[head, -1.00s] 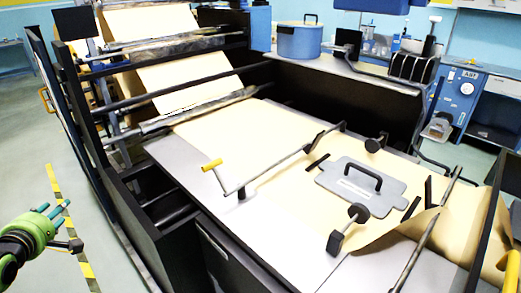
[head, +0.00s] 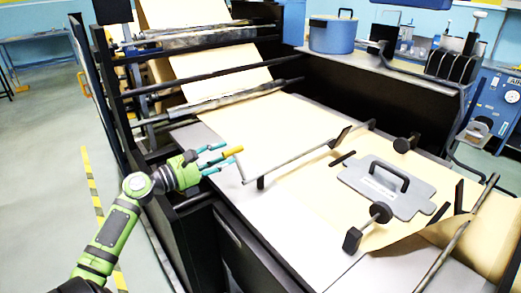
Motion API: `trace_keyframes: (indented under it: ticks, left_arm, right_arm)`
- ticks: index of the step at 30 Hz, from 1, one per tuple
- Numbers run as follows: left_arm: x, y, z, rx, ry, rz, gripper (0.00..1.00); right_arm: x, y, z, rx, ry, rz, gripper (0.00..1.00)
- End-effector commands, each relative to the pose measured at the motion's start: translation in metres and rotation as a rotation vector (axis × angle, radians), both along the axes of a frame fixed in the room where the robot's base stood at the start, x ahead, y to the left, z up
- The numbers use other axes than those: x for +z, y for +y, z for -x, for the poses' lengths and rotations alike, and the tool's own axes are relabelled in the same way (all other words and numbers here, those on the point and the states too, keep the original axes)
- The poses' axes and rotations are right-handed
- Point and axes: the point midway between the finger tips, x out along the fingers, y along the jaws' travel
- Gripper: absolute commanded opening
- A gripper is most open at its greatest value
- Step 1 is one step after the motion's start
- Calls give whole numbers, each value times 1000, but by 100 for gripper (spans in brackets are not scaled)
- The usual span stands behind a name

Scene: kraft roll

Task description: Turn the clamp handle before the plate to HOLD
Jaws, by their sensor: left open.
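The grey plate (head: 410,200) with a black handle lies flat on the paper at the right. I cannot tell whether the fingers touch the grip. No HOLD marking is readable. My right gripper is not in view.
Black knobs (head: 381,212) stand beside the plate. Black rails and rollers (head: 245,94) carry the paper at the back left. A blue pot (head: 332,34) stands on the rear shelf. Open floor (head: 45,180) lies at the left.

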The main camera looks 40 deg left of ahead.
Motion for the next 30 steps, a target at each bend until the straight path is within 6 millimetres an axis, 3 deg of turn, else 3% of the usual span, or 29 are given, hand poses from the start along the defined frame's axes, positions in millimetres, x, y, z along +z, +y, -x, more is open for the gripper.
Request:
trace_keyframes:
  ticks: [12, 23, 24, 27, 30]
  left_arm:
    - [3, -16, -56, -1, -1, -1, 43]
    - [0, -19, -63, -1, 0, -4, 43]
    - [0, -19, -63, -1, 0, -4, 39]
    - [0, -19, -63, -1, 0, -4, 0]
    - [0, -19, -63, -1, 0, -4, 0]
  right_arm:
    - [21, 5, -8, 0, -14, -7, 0]
    - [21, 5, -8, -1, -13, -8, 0]
    - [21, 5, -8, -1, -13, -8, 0]
    - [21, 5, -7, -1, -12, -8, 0]
    - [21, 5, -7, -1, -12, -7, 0]
